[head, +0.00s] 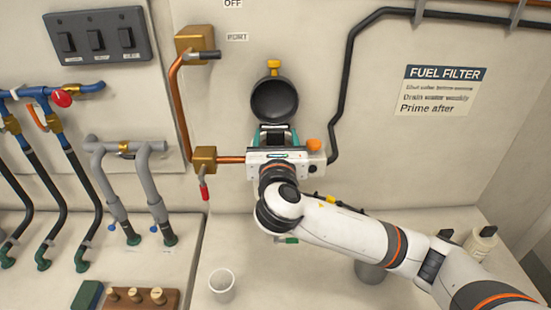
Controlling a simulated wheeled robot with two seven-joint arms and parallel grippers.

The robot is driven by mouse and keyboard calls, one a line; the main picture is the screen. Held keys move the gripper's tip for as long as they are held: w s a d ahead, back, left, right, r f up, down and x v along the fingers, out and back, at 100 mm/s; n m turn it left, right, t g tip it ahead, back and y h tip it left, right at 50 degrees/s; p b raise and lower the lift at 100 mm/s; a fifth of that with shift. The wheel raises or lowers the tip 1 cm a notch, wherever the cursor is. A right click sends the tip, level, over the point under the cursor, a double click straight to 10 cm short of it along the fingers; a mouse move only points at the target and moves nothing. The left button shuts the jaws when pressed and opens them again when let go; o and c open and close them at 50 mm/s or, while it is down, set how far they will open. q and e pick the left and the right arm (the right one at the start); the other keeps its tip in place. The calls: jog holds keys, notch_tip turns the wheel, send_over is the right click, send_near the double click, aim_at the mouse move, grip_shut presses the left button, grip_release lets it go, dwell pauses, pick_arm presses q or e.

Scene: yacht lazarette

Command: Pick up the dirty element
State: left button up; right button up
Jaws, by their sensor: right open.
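My right gripper (276,133) is in front of the wall, its fingers pointing up toward a round black part (275,99) with a yellow knob on top. The fingers are apart. The black part looks like an opened lid or bowl of the fuel filter, just above the fingertips. I cannot make out the dirty element; the gripper and its wrist cover the area below the black part. I cannot tell whether the fingers touch anything. My left gripper is not in view.
Copper pipe and a red-handled valve (204,190) lie close left of the gripper; a black hose (345,80) runs at right. Below stand a white cup (222,284), a grey container (370,271) and a white bottle (482,241). A fuel filter sign (440,90) hangs right.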

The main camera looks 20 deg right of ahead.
grip_shut()
jog(key=shift+r, duration=0.15)
